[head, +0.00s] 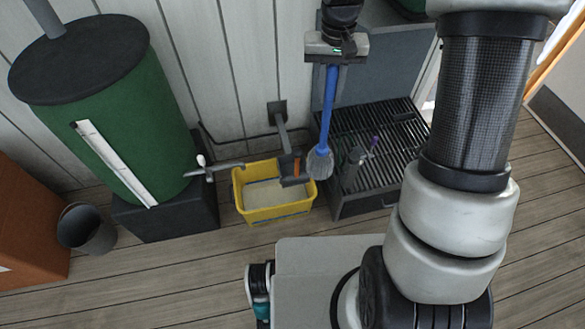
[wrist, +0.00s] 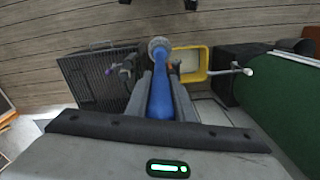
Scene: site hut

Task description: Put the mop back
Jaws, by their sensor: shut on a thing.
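The mop (head: 329,105) has a blue handle and a grey, stringy head (head: 320,163). My gripper (head: 334,60) is shut on the top of the handle, and the mop hangs nearly upright with its head down. In the wrist view the blue handle (wrist: 161,98) runs away between my fingers to the grey head. In the head view the mop head appears between the yellow bucket (head: 262,214) and the dark slatted tray (head: 345,207), overlapping the bucket's right edge. I cannot tell whether it touches either.
A grey tap or pipe fitting (head: 281,128) with a dark block reaches over the bucket from the wall. A green barrel (head: 150,130) on a dark stand is at left, with a grey pail (head: 85,228) beside it. Small items stand on the tray. Wooden floor in front is partly clear.

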